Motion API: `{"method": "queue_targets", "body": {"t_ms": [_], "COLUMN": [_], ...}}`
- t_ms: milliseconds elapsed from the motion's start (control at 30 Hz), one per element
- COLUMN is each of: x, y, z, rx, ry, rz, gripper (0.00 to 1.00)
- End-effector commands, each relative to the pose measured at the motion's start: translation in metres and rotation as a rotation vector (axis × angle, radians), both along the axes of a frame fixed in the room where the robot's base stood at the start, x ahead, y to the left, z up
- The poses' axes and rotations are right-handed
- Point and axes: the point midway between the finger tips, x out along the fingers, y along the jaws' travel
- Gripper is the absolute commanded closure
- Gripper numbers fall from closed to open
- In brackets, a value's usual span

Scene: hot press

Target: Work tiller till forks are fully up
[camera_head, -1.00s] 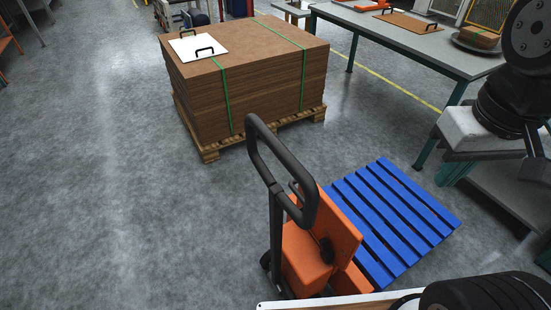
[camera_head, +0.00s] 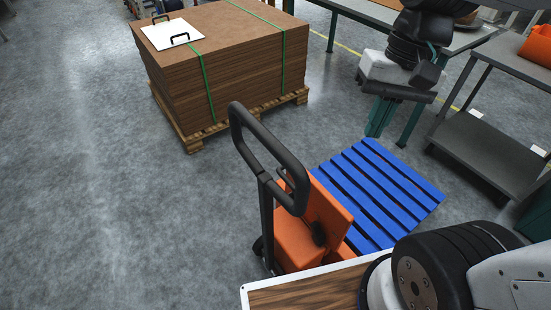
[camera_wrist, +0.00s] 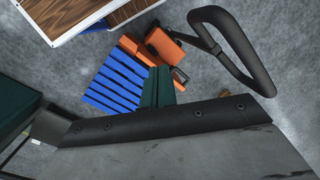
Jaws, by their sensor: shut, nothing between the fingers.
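The pallet jack has an orange body (camera_head: 297,245) and a black looped tiller (camera_head: 283,155). The tiller stands up from the body, leaning a little to the left.
A strapped stack of brown boards (camera_head: 205,75) on a wooden pallet (camera_head: 190,143) stands at the back left. A long grey-topped table (camera_head: 345,14) and a grey shelved cart (camera_head: 495,150) stand at the right. The floor left of the jack is clear.

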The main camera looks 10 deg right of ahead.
Motion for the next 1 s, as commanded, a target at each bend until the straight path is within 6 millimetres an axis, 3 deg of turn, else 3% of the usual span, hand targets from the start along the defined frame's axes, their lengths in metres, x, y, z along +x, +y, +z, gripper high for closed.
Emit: {"method": "queue_targets", "body": {"t_ms": [267, 600, 800, 1000], "x": [0.075, 0.156, 0.177, 0.183], "y": [0.019, 0.026, 0.026, 0.026], "z": [-0.044, -0.126, -0.159, -0.166], "rx": [0.203, 0.397, 0.453, 0.466], "ry": [0.302, 0.642, 0.748, 0.771], "rz": [-0.302, -0.672, -0.791, -0.820], "gripper": [1.00, 1.00, 1.00, 1.00]}}
